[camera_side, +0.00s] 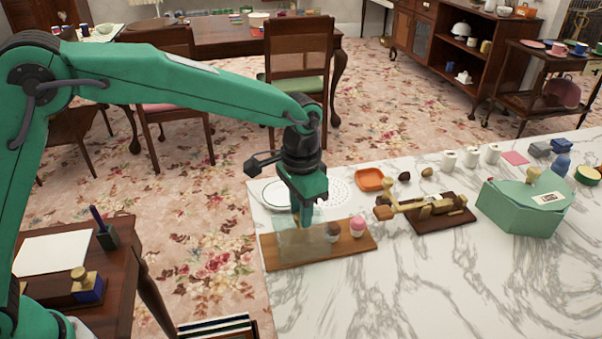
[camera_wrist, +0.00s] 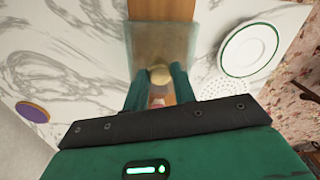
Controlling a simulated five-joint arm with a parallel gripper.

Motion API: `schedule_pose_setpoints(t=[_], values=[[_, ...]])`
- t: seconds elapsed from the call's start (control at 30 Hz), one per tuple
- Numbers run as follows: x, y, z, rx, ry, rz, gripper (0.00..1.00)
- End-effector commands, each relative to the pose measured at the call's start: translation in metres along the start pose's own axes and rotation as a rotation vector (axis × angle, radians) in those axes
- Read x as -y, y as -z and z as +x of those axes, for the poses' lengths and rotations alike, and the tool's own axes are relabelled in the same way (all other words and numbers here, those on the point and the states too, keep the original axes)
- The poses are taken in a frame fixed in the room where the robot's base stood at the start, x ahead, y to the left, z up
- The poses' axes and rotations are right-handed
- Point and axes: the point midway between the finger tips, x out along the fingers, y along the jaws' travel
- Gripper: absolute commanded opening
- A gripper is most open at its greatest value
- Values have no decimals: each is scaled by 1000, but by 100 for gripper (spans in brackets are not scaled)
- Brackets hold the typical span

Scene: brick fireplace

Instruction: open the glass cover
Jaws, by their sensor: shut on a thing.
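The glass cover (camera_side: 300,243) is a clear, boxy dome at the left part of a wooden board (camera_side: 365,246) on the marble table. My gripper (camera_side: 302,212) points down at its top in the side view. In the wrist view the cover (camera_wrist: 150,38) lies under my gripper (camera_wrist: 158,78), whose green fingers are shut on its round, brass-coloured knob (camera_wrist: 160,74). Whether the cover rests on the board or hangs slightly above it is hard to tell. A pink-topped cupcake (camera_side: 357,224) stands on the board just right of the cover; a brown one (camera_side: 333,232) is at the cover's right edge.
A white plate (camera_side: 274,194) and a perforated white mat (camera_side: 341,194) lie behind the board. An orange dish (camera_side: 375,180), a wooden device on a dark base (camera_side: 432,213) and a green box (camera_side: 522,208) stand to the right. The marble front is clear.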

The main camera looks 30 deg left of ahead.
Motion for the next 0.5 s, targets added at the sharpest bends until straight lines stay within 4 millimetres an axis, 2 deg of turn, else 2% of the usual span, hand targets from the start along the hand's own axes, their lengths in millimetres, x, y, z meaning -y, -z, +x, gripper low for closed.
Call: schedule_pose_setpoints(t=[0.2, 0.5], values=[[6, -16, -3, -7, 0, -3, 0], [6, -18, -3, -8, 0, -3, 0]])
